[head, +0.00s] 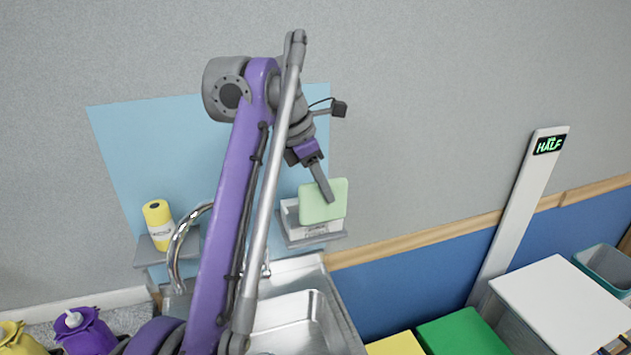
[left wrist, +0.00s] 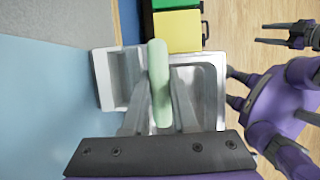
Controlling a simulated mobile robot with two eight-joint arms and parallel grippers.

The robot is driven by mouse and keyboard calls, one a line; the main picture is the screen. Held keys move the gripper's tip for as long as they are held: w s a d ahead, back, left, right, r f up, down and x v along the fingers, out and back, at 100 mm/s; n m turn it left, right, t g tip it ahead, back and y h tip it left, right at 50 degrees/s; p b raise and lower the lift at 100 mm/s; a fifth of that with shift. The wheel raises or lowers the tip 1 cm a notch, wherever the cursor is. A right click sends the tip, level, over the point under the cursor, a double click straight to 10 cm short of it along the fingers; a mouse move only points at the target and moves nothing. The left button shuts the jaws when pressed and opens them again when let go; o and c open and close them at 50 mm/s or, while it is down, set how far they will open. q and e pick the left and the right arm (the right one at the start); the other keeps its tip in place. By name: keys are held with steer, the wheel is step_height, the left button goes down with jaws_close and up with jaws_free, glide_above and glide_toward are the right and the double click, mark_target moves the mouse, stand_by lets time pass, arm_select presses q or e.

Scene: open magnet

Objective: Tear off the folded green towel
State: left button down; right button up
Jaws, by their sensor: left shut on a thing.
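The folded green towel (head: 331,203) is a pale green pad held up just in front of a white dispenser box (head: 291,219) on a small grey wall shelf (head: 318,240). My left gripper (head: 326,198) reaches it from above and is shut on it. In the left wrist view the towel (left wrist: 159,85) stands edge-on between the two fingers. The box (left wrist: 103,82) shows to its left there. The towel covers part of the box in the head view, so I cannot tell whether they touch. My right gripper (left wrist: 268,34) shows small at the upper right, fingers apart and empty.
A yellow roll (head: 157,222) stands on another wall shelf at left. A steel sink (head: 298,325) with a curved tap (head: 183,240) lies below. Green (head: 462,337) and white (head: 560,300) surfaces stand at right, beside a white post (head: 520,215). The wall above is clear.

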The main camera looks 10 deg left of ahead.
arm_select(q)
steer(key=s+d+b, duration=0.2)
steer(key=s+d, duration=0.2)
steer(key=s, duration=0.3)
step_height(320, 180, up, 8)
steer(key=p, duration=0.5)
steer(key=shift+s+d+f, duration=0.25)
steer(key=shift+d, duration=0.2)
arm_select(e)
steer(key=w+r, duration=0.1)
steer(key=r, duration=0.1)
steer(key=w+r, duration=0.1)
steer(key=shift+w+r, duration=0.2)
steer(key=shift+r, duration=0.2)
arm_select(q)
steer(key=shift+s, duration=0.2)
arm_select(e)
steer(key=shift+s, duration=0.2)
